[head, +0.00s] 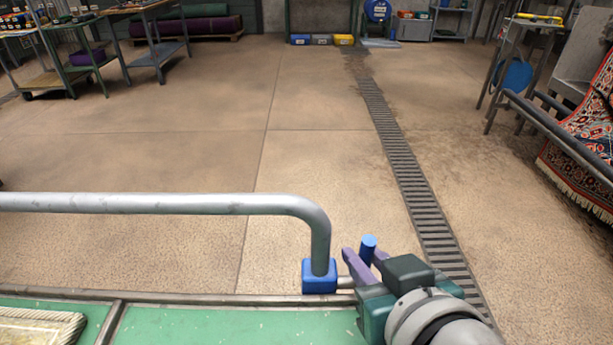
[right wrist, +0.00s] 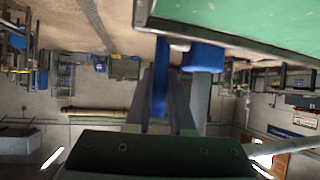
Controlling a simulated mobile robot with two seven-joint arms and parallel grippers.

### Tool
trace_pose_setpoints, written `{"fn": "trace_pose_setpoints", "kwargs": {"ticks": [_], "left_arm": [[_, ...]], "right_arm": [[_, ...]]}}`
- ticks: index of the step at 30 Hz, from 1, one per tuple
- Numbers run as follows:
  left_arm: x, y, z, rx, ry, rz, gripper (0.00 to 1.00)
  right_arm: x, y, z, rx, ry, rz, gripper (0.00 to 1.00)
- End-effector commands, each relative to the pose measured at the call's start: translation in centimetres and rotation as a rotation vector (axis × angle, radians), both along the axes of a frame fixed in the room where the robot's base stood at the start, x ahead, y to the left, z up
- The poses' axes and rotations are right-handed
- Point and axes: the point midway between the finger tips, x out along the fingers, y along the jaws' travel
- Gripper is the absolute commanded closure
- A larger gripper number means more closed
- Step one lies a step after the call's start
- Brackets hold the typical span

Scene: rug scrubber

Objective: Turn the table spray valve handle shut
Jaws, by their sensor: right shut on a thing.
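The fingers hide part of the handle. My left gripper is not in view.
The green table top (head: 230,328) with its metal rim lies below the pipe, and a rug corner (head: 38,328) lies on it at lower left. A floor drain (head: 405,165) runs beyond. A patterned rug (head: 585,140) hangs at right. The floor ahead is mostly clear.

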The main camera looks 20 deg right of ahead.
Motion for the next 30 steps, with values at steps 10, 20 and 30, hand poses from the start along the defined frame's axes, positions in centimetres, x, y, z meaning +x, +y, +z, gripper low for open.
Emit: {"fn": "trace_pose_setpoints", "kwargs": {"ticks": [10,20,30], "left_arm": [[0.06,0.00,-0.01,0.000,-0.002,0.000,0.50],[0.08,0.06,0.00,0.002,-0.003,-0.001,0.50],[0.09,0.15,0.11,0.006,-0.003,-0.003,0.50]], "right_arm": [[0.00,-0.08,-0.02,-0.004,-0.002,0.000,1.00],[0.01,-0.01,0.00,-0.002,-0.002,0.001,0.49],[0.01,0.12,0.08,0.002,-0.001,0.003,0.49]]}}
